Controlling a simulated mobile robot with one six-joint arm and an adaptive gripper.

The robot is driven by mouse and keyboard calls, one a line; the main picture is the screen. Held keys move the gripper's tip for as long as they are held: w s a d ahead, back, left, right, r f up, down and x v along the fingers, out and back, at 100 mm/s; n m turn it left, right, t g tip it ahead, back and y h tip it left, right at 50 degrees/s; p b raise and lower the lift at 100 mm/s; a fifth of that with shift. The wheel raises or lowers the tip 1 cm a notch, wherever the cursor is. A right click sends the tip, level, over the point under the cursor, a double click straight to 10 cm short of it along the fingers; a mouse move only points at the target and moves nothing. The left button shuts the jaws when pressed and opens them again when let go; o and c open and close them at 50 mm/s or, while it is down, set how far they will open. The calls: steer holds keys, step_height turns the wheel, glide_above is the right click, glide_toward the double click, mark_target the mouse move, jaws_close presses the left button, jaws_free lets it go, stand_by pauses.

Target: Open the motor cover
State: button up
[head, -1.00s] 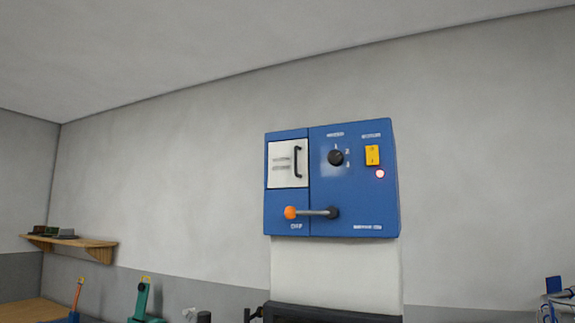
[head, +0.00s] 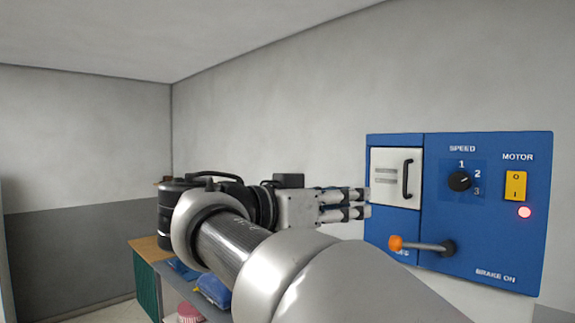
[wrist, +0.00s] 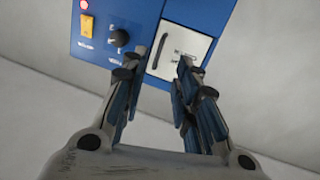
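The motor cover (head: 388,195) is a white panel with a black vertical handle (head: 407,179), set in the upper left of the blue control box (head: 500,240). It looks closed. In the wrist view the cover (wrist: 166,66) and its handle (wrist: 187,54) lie beyond my fingertips, partly hidden by the right finger. My gripper (head: 366,203) is just left of the cover in the head view, pointing right. In the wrist view my gripper (wrist: 160,72) is open, with nothing between its fingers. Contact with the cover cannot be told.
The box carries a speed dial (head: 459,181), a yellow motor switch (head: 515,186), a lit red lamp (head: 525,212) and a lever with an orange knob (head: 396,243) below the cover.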

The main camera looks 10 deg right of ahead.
step_height(320, 180, up, 2)
steer(key=a, duration=0.1)
steer(key=m+p, duration=0.1)
steer(key=p, duration=0.4)
glide_toward(404, 180)
steer(key=x, duration=0.9)
steer(key=shift+c, duration=0.2)
jaws_close()
